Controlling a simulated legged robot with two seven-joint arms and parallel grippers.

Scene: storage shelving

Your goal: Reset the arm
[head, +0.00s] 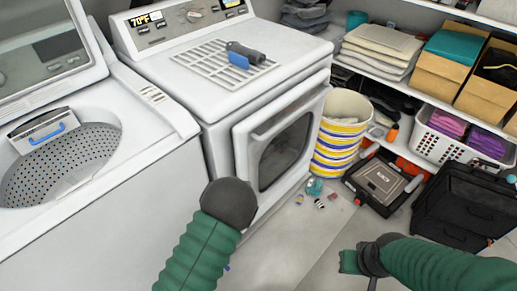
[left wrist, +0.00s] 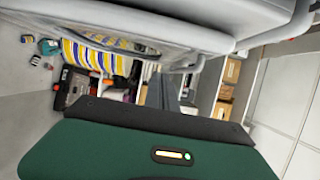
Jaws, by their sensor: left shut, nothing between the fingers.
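My left arm rises from the bottom of the head view and ends in a dark rounded part (head: 228,203) in front of the dryer (head: 225,120). Its fingertips are hard to make out; the left gripper is shut and empty. The left wrist view shows a green housing of mine (left wrist: 140,152) with a dark edge and a small light. My right arm (head: 430,262) comes in from the right, with a dark joint and a small green piece at its end. The right gripper's fingers cannot be made out.
An open washer (head: 95,200) stands left. A striped basket (head: 340,135) is right of the dryer, with small items on the floor. Black boxes (head: 465,205) and loaded shelves line the right. A brush (head: 245,53) lies on the dryer's rack.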

